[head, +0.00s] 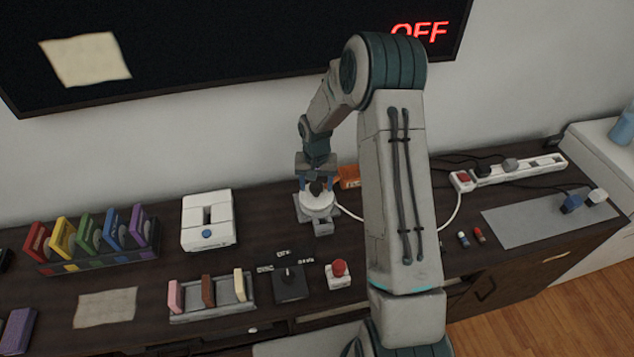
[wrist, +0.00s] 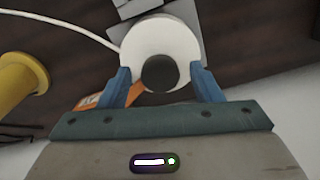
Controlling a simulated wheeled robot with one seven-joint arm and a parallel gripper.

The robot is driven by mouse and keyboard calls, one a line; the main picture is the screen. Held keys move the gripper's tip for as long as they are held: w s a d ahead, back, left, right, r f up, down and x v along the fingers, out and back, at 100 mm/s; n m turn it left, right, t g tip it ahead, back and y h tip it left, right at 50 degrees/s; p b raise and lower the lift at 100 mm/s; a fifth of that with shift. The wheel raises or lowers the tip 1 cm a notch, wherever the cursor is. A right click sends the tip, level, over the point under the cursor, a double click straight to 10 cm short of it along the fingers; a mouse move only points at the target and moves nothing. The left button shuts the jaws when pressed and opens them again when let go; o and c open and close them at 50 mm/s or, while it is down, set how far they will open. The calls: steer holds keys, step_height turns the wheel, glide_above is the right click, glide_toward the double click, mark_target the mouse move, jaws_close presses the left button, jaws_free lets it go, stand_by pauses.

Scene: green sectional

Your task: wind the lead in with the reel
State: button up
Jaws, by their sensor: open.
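The reel (head: 317,205) is a white drum on a grey base on the dark cabinet top, below my gripper (head: 316,183). In the wrist view the drum (wrist: 143,40) has a dark round knob (wrist: 160,73) on its face. My gripper (wrist: 166,88) is open, with one blue finger on each side of the knob. I see a gap between each finger and the knob. The white lead (head: 352,216) runs from the reel to the right, passes behind my arm and shows again (head: 455,215) near the power strip (head: 515,170).
An orange box (head: 348,177) lies close behind the reel. A white box with a blue button (head: 208,220), a joystick box (head: 290,284) and a red-button box (head: 339,274) stand nearby. A grey mat (head: 540,222) with plugs is at the right. The screen above reads OFF.

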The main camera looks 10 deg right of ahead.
steer(key=shift+d, duration=0.15)
jaws_close()
steer(key=shift+m+b, duration=0.4)
steer(key=shift+b, duration=0.05)
